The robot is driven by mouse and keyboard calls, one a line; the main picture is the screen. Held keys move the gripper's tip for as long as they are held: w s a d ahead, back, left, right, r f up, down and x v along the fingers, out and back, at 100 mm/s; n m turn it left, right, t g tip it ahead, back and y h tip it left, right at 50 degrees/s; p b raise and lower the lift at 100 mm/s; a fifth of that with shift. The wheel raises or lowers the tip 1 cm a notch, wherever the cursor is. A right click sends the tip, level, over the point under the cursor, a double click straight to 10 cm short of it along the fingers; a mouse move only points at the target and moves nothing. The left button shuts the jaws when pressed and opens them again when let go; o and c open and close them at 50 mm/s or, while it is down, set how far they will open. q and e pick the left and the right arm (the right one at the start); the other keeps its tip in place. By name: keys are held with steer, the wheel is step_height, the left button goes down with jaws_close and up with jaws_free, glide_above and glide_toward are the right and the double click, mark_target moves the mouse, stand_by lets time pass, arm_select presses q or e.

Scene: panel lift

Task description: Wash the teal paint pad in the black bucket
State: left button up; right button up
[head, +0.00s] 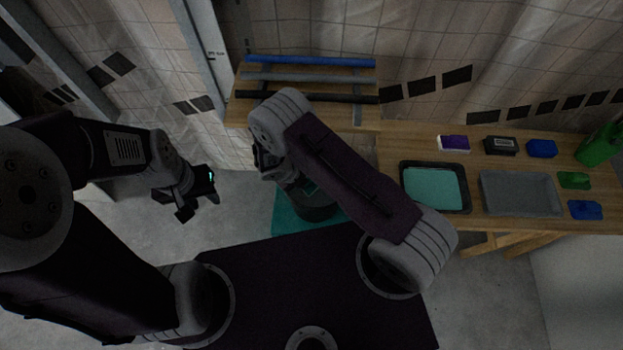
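The black bucket (318,212) stands on the floor on a teal mat (285,224), partly covered by my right arm. My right arm bends over it, and its dark wrist and gripper (301,183) point down at the bucket's opening. The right fingertips are too dark and hidden to read. A small teal patch shows there, but I cannot tell whether it is the teal paint pad; no pad is clearly visible. My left gripper (198,204) is to the left of the bucket, over bare floor, with its fingers apart and empty.
A wooden bench (400,150) holds a tray of teal paint (435,188), a grey tray (520,194), a purple-and-white block (453,143), a green bottle (601,145) and small blue and green items. Blue, grey and black poles (310,61) lie on the rack behind.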

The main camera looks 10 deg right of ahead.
steer(key=shift+r+p, duration=0.55)
steer(key=shift+r, duration=0.1)
steer(key=shift+f+b, duration=0.55)
steer(key=shift+f, duration=0.2)
steer(key=shift+r, duration=0.1)
steer(key=shift+r+p, duration=0.65)
steer(key=shift+p, duration=0.05)
steer(key=shift+f, duration=0.15)
steer(key=shift+f+b, duration=0.45)
steer(key=shift+f, duration=0.05)
steer(key=shift+r, duration=0.1)
